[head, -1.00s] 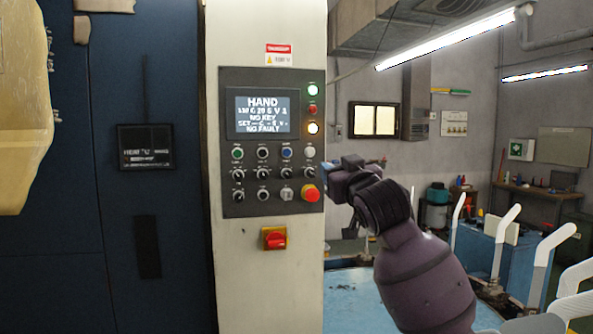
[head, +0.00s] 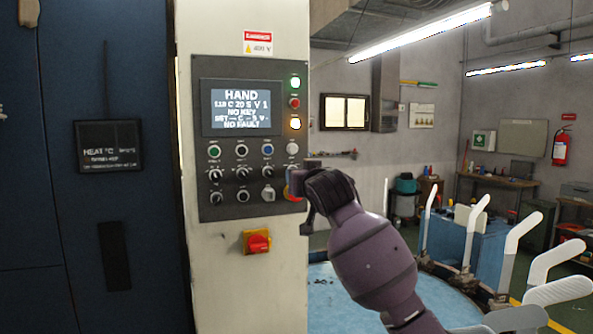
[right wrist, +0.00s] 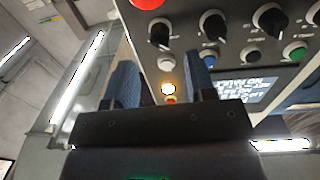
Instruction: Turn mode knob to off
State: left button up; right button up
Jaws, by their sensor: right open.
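The control panel (head: 205,212) is on a cream cabinet in the head view. Its display (head: 240,108) reads HAND, NO KEY and NO FAULT. Below are a row of buttons and two rows with black rotary knobs (head: 241,173); small labels are unreadable, so I cannot tell which is the mode knob. My right gripper (head: 297,182) is at the panel's lower right, partly covering the red emergency button. In the right wrist view the open, empty right gripper (right wrist: 161,80) faces the panel, with knobs (right wrist: 213,25) above its fingers, apart from them. My left gripper is out of view.
A red-and-yellow switch (head: 257,242) sits below the panel. A dark blue machine wall (head: 75,225) stands at left. A blue round table (head: 345,295) and upright white sock forms (head: 522,232) are at right.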

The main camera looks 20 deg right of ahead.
jog(key=shift+w+p, duration=0.5)
jog(key=shift+w, duration=1.95)
jog(key=shift+c, duration=0.4)
jog(key=c, duration=0.8)
jog(key=shift+c, duration=0.2)
jog(key=shift+m, duration=0.3)
jog(key=m, duration=0.4)
jog(key=shift+d+m, duration=0.1)
jog(key=shift+m, duration=1.9)
